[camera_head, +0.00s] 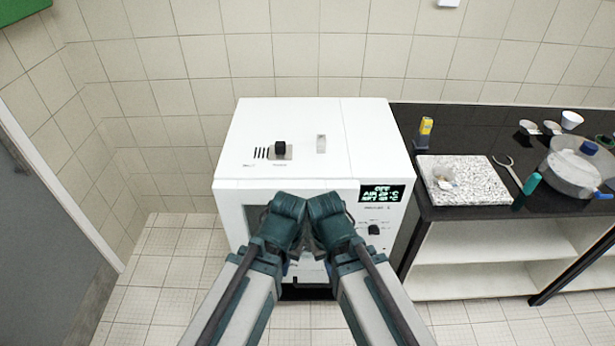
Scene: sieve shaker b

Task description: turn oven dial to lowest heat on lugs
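The white oven (250,140) stands against the tiled wall straight ahead. The dial's pointer setting and any lugs are too small to make out. Both my arms reach toward the oven's front and meet at its middle, left of the dial. My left gripper (292,262) and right gripper (308,262) lie low between the wrists, mostly hidden by them. I cannot see whether their fingers are open.
A black knob (280,148) and a small light block (321,144) are on the oven's top. On the right, a black counter (470,135) carries a speckled slab (480,192), a yellow-and-dark item (424,132), a teal item (532,183) and a round pan (572,176).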

